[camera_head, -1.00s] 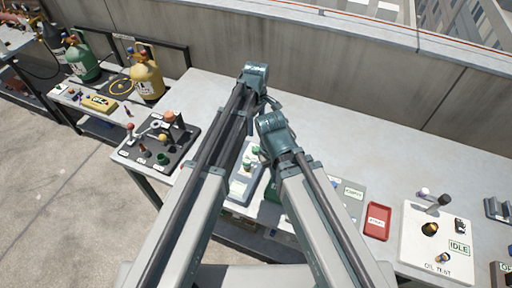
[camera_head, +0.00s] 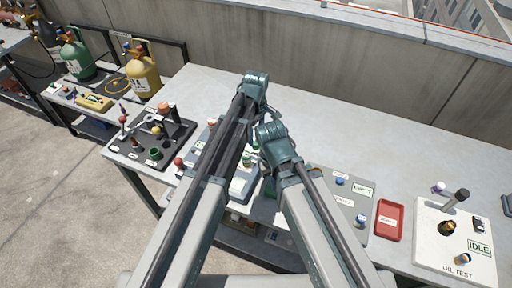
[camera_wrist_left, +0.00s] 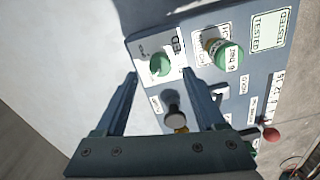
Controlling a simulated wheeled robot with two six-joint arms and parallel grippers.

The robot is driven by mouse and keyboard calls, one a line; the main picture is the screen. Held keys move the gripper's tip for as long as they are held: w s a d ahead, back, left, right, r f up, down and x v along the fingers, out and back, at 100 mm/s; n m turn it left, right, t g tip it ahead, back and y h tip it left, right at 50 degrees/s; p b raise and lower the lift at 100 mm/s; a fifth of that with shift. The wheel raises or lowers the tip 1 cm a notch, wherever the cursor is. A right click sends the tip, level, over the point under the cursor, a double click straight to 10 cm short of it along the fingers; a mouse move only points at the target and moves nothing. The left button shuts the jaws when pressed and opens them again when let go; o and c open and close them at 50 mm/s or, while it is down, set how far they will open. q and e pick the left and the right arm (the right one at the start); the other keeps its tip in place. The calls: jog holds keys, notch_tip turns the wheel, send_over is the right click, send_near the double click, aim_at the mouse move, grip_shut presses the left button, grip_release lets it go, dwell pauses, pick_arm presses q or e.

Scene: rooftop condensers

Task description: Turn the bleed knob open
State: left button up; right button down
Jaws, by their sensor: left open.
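In the left wrist view my left gripper (camera_wrist_left: 158,74) is open. Its two fingers stand either side of a round green knob (camera_wrist_left: 160,65) on a grey panel (camera_wrist_left: 190,78). The lettering beside this knob is turned and only partly readable, and I cannot tell whether the fingers touch it. A second green knob (camera_wrist_left: 229,55) on a brass stem stands to the right, outside the fingers. A dark round knob (camera_wrist_left: 173,107) sits nearer the palm. In the head view the panel (camera_head: 243,186) is partly hidden behind my arms. I cannot make out my right gripper.
A red tray (camera_head: 389,220) and a white oil test board (camera_head: 430,251) lie on the bench to the right. A dark fittings board (camera_head: 133,153) is at the left. The bench (camera_head: 350,130) is clear behind my arms, up to the parapet wall (camera_head: 330,70).

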aim_at(256, 142)
pick_arm(q)
notch_tip(256, 142, down, 4)
jog(key=b, duration=0.3)
jog(key=shift+f, duration=0.25)
pick_arm(e)
notch_tip(256, 142, down, 4)
jog(key=shift+f, duration=0.25)
jog(key=shift+r, duration=0.1)
pick_arm(q)
grip_shut()
